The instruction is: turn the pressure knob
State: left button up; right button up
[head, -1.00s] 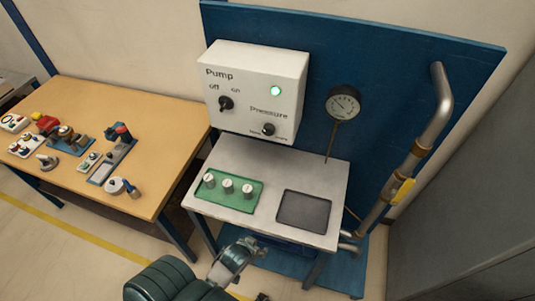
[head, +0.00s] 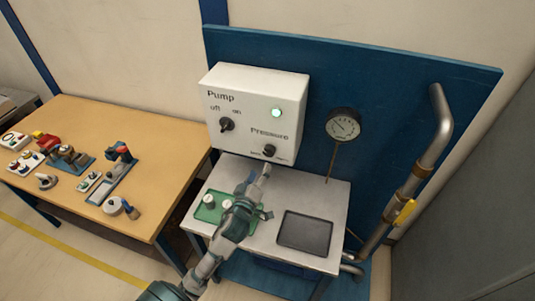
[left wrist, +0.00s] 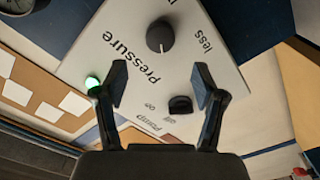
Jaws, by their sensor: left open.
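The pressure knob (head: 270,150) is a small black knob on the lower right of the white pump box (head: 227,88). In the left wrist view the pressure knob (left wrist: 160,35) is dark and round with a light pointer line, ahead of the fingertips and roughly between them. My left gripper (head: 262,176) is just below the knob in the head view, apart from it. In the left wrist view my left gripper (left wrist: 160,78) is open and empty. The pump switch (head: 226,124) and its lit green lamp (head: 276,113) are on the same box. My right gripper is not in view.
A gauge (head: 343,123) is on the blue panel (head: 390,90). Below the box, a grey bench (head: 262,240) holds a green tray (head: 203,214), partly hidden by my arm, and a dark pad (head: 305,230). A pipe (head: 440,130) runs at the right. A wooden table (head: 165,165) with devices stands left.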

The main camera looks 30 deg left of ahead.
aim_at(267, 153)
pick_arm(q)
jog(key=x, duration=0.9)
jog(key=shift+a+p, duration=0.15)
jog(key=shift+p, duration=0.15)
jog(key=c, duration=1.1)
